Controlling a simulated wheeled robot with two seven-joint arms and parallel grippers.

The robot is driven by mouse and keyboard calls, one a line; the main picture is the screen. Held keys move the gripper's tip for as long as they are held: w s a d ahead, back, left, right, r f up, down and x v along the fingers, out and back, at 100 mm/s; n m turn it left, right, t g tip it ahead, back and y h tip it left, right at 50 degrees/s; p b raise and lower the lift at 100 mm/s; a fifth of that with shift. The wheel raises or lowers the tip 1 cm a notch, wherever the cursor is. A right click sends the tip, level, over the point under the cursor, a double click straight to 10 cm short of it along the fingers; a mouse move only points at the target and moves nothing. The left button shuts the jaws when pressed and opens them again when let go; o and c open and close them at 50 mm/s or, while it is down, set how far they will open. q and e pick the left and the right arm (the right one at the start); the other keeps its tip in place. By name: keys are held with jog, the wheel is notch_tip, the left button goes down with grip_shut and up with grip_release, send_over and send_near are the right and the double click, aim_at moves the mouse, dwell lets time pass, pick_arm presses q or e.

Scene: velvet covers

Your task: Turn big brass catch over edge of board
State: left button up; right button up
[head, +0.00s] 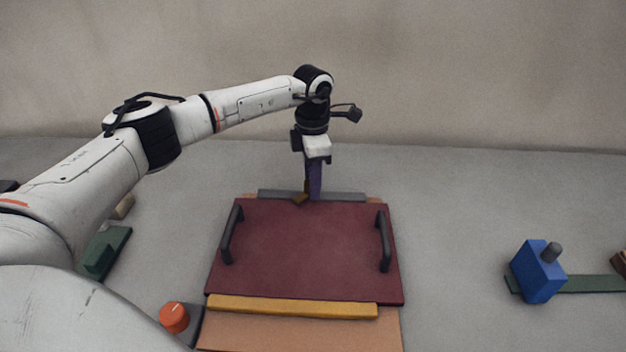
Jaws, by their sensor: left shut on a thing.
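The board (305,250) is a dark red velvet panel with a black handle near its left side and another near its right side. It lies on a tan base (300,330). The brass catch (300,198) is a small brown-gold piece at the middle of the board's far edge. My left gripper (312,192) points down there, shut on the catch, and partly hides it. I cannot tell how far the catch lies over the edge. My right gripper is not in view.
A yellow bar (292,306) runs along the board's near edge, and a grey strip (345,196) lies behind its far edge. An orange knob (174,317) stands at near left. A blue block (537,271) with a grey peg sits at right by a green strip (592,284). Green pieces (103,252) lie at left.

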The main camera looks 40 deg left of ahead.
pick_arm(q)
jog(key=shift+a+r+n+p, duration=0.1)
jog(key=shift+a+n+p, duration=0.25)
jog(key=shift+n, duration=0.45)
jog(key=shift+n+p, duration=0.35)
jog(key=shift+n, duration=0.45)
jog(key=shift+n+p, duration=0.3)
jog(key=shift+n, duration=0.4)
jog(key=shift+n+p, duration=0.35)
jog(key=shift+n, duration=0.35)
jog(key=shift+s+d+f+n+p, duration=0.15)
jog(key=shift+n+p, duration=0.3)
jog(key=shift+n, duration=0.55)
dwell(1.0)
jog(key=o, duration=1.1)
jog(key=shift+c, duration=0.2)
